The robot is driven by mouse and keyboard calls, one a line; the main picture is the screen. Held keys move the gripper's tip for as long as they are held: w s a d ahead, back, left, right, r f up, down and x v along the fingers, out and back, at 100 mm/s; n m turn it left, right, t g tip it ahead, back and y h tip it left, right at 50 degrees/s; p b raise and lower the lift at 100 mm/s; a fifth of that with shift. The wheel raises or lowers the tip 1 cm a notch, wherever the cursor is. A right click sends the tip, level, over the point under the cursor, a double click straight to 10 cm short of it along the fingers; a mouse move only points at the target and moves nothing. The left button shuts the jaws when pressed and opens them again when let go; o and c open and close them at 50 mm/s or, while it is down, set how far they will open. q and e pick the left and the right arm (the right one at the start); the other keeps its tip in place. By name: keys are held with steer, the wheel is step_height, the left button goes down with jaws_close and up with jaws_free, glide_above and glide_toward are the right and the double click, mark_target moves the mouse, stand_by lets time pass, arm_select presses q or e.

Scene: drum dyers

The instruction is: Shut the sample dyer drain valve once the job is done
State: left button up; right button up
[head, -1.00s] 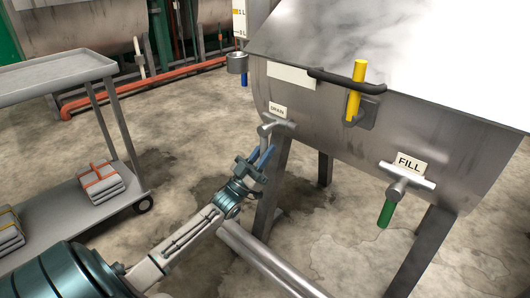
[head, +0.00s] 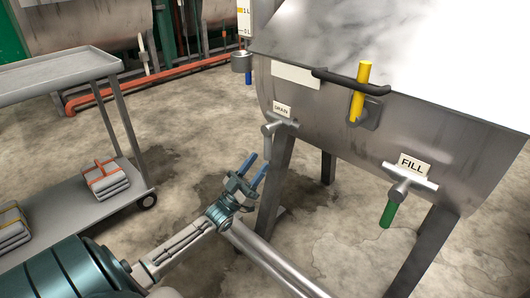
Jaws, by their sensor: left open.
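The sample dyer (head: 310,110) is a grey steel drum on legs at the right. Its drain valve (head: 280,124) sits under the DRAIN label (head: 282,109) at the dyer's lower left. The fingers look apart from the valve, though depth is hard to judge. My right gripper is not in view.
A FILL valve (head: 407,186) with a green handle (head: 388,214) is at the right. A yellow handle (head: 361,90) is on the dyer's front. A grey cart (head: 70,205) with folded cloth (head: 105,180) stands left. Dyer legs (head: 274,190) stand close by my gripper.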

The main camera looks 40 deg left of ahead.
arm_select(q)
steer(key=v, duration=0.5)
stand_by(0.4)
